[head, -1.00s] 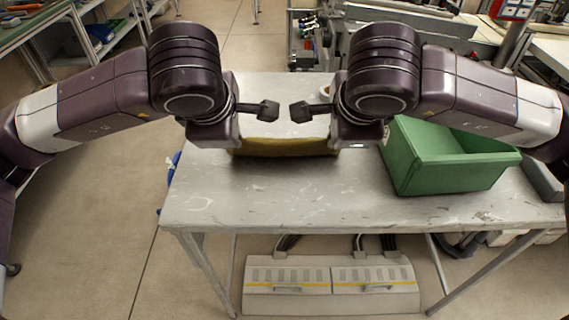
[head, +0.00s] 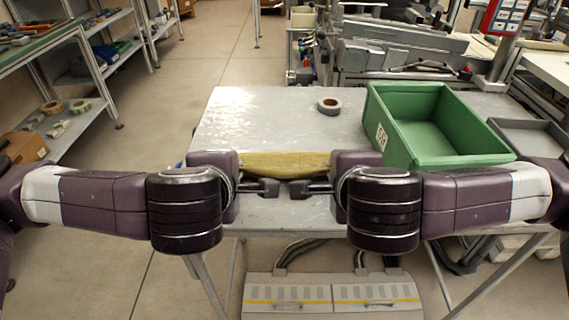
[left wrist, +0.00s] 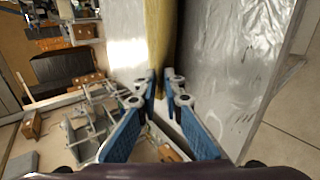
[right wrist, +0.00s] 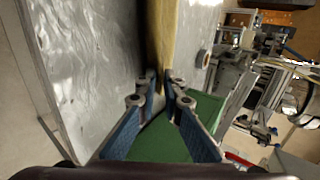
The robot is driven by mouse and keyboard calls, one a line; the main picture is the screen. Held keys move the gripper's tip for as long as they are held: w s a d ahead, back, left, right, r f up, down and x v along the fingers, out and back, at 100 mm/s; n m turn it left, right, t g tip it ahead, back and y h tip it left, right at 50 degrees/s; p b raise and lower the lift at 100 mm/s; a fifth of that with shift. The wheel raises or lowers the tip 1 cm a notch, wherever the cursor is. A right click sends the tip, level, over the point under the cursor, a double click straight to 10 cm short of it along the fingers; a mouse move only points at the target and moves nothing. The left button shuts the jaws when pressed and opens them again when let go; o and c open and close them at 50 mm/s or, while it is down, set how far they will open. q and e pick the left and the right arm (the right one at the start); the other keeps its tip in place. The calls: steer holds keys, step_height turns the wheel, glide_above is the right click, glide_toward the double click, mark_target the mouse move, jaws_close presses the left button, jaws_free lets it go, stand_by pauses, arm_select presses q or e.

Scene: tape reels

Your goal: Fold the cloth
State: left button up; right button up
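The yellow cloth (head: 286,163) is a narrow folded strip stretched between my grippers, over the table's front half. My left gripper (head: 268,187) is at its left end and my right gripper (head: 300,188) at its right end. In the left wrist view the cloth (left wrist: 157,35) runs between the closed-in fingertips of my left gripper (left wrist: 158,80). In the right wrist view the cloth (right wrist: 160,35) likewise passes between the fingertips of my right gripper (right wrist: 160,80). Dark shadow lies along the cloth; I cannot tell whether its lower edge touches the table.
A green bin (head: 425,130) stands at the right, close to my right arm. A grey tray (head: 535,138) is right of it.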

arm_select(q)
steer(key=o, duration=0.6)
arm_select(e)
steer(key=o, duration=0.6)
